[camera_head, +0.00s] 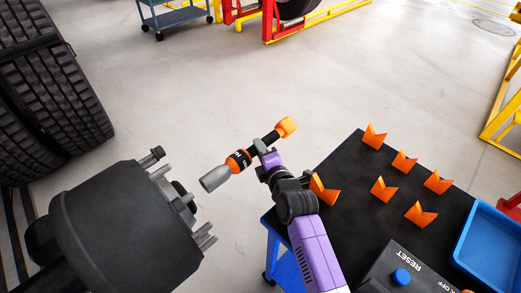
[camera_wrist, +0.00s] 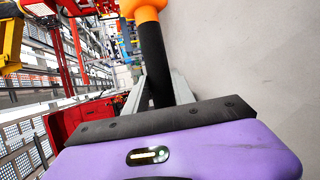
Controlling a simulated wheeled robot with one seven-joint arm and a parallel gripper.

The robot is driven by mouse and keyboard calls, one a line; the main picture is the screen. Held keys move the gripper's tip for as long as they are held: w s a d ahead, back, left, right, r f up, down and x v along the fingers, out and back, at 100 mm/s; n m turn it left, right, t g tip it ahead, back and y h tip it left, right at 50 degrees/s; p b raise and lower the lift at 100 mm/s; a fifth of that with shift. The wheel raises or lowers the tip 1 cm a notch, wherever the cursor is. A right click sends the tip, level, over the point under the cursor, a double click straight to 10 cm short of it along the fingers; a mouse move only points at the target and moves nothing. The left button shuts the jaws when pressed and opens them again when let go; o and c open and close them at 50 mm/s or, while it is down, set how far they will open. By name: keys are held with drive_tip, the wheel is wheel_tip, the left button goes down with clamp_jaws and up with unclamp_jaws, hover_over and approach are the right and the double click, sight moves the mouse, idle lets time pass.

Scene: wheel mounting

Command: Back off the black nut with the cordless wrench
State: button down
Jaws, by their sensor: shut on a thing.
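The cordless wrench (camera_head: 239,161) is black and orange with a grey socket (camera_head: 214,179) at its lower-left end and an orange end at its upper right. My gripper (camera_head: 265,150) is shut on its black handle. The wrist view shows the handle (camera_wrist: 154,55) between the grey fingers (camera_wrist: 159,88), with its orange end at the top. The dark hub (camera_head: 128,225) at lower left has several grey studs on its right face. A dark nut (camera_head: 151,158) appears to sit on the topmost stud. The socket is apart from the hub, to the right of the studs.
A black-topped table (camera_head: 343,165) at right bears several orange V-shaped holders (camera_head: 384,189), a blue tray (camera_head: 495,246) and a control box with a blue button (camera_head: 401,277). Tires (camera_head: 45,90) stand at upper left. Open floor lies beyond the wrench.

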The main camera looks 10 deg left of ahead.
sight(236, 169)
drive_tip(key=shift+w+r+b, duration=0.1)
drive_tip(key=shift+r+b, duration=0.15)
drive_tip(key=shift+b, duration=0.1)
drive_tip(key=shift+s+a+r+p, duration=0.2)
drive_tip(key=shift+s+a+p, duration=0.25)
drive_tip(key=shift+p, duration=0.25)
drive_tip(key=shift+s+a+f+p, duration=0.1)
drive_tip(key=shift+s+a+p, duration=0.65)
drive_tip(key=shift+s, duration=0.2)
drive_tip(key=shift+s+a+p, duration=0.6)
drive_tip(key=shift+s+p, duration=0.15)
drive_tip(key=shift+s, duration=0.15)
drive_tip(key=shift+d, duration=0.1)
drive_tip(key=shift+s+a, duration=1.35)
drive_tip(key=shift+s, duration=0.2)
idle(1.5)
drive_tip(key=shift+w+d+p, duration=0.1)
drive_tip(key=shift+w+p, duration=0.1)
drive_tip(key=shift+p, duration=0.4)
idle(1.3)
